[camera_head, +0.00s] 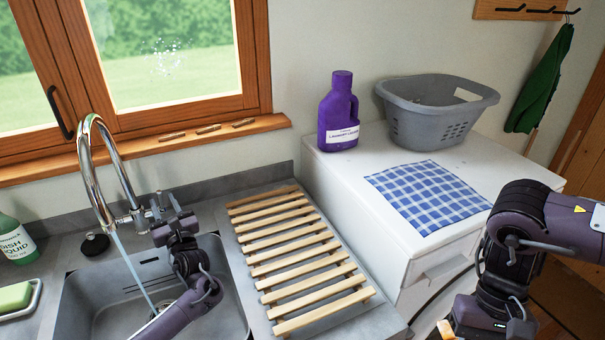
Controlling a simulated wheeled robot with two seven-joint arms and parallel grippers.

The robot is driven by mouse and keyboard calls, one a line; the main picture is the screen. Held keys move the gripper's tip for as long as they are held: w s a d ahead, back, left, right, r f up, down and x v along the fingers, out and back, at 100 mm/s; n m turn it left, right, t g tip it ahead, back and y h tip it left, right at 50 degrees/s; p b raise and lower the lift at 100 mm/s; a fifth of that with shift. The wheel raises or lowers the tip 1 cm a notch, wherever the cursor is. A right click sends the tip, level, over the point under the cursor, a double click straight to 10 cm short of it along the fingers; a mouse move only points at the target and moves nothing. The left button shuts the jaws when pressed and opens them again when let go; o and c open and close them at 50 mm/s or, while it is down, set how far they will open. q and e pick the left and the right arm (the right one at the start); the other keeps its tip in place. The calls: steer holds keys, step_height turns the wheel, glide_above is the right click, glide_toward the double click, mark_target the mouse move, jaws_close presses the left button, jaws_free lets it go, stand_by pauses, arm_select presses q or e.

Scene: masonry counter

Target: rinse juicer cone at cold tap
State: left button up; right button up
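The chrome tap (95,170) arches over the grey sink (85,290), and a stream of water (133,268) runs from its spout into the basin. My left gripper (167,203) is beside the tap body, near its lever side, with its fingers apart and nothing seen between them. I cannot tell whether it touches the tap. My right gripper (485,325) is low at the bottom edge, in front of the white appliance, its fingers mostly hidden or cut off. A small orange-yellow piece (446,328) shows beside it; I cannot tell what it is. I cannot make out a juicer cone.
A wooden slatted rack (290,245) lies empty right of the sink. A white appliance (345,190) bears a purple bottle (338,110), a grey basket (430,125) and a blue checked cloth (428,194). Dish liquid (15,240) and a green sponge (14,297) are at left.

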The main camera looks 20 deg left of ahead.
arm_select(q)
steer(key=v, duration=0.6)
steer(key=shift+s+r, duration=0.1)
steer(key=shift+r, duration=0.05)
